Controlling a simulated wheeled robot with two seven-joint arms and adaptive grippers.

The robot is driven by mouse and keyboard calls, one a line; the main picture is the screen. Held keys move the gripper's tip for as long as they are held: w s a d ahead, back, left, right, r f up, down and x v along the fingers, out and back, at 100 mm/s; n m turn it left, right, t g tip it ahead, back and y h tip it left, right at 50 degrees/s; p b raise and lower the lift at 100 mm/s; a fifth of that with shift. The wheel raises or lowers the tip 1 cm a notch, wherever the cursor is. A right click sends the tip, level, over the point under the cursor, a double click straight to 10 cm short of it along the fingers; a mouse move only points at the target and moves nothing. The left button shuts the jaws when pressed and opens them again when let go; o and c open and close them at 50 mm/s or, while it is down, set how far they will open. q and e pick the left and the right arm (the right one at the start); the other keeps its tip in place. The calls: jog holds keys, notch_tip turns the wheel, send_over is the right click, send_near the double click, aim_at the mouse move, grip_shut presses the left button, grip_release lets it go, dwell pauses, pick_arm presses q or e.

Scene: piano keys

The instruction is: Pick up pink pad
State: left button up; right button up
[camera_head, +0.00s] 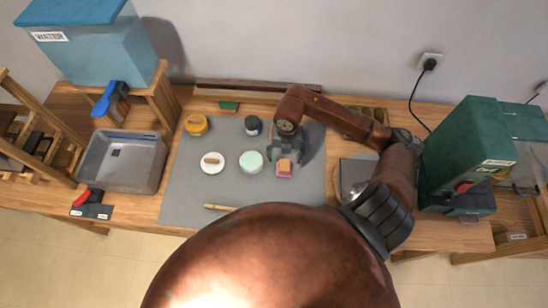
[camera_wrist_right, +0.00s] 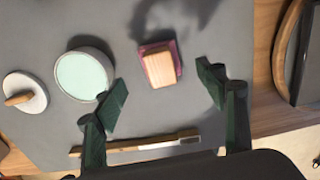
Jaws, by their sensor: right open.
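The pink pad (camera_head: 284,175) lies on the grey mat (camera_head: 185,185), with a wooden block (camera_head: 285,166) on top of it. In the right wrist view the pad (camera_wrist_right: 174,48) shows as a pink rim around the wooden block (camera_wrist_right: 160,69). My right gripper (camera_head: 286,158) is above the mat, close to the pad. In the right wrist view its two dark green fingers (camera_wrist_right: 163,88) are spread wide, with the pad lying beyond and between them, and nothing is held. My left gripper does not show.
On the mat are a mint-topped round container (camera_head: 251,161), a white lid with a wooden handle (camera_head: 212,162), a yellow pot (camera_head: 196,124), a dark jar (camera_head: 253,126) and a thin stick (camera_head: 220,207). A grey basin (camera_head: 122,160) stands left; a green machine (camera_head: 465,150) stands right.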

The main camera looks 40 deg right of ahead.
aim_at(285, 164)
jog(key=shift+w+d+f, duration=0.1)
jog(key=shift+w+f, duration=0.05)
jog(key=shift+f, duration=0.45)
notch_tip(285, 164, down, 3)
jog(key=shift+r, duration=0.2)
notch_tip(285, 164, down, 3)
jog(key=shift+f, duration=0.4)
jog(key=shift+c, duration=1.1)
jog(key=c, duration=0.6)
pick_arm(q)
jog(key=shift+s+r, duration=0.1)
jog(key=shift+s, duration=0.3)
pick_arm(e)
jog(key=c, duration=0.4)
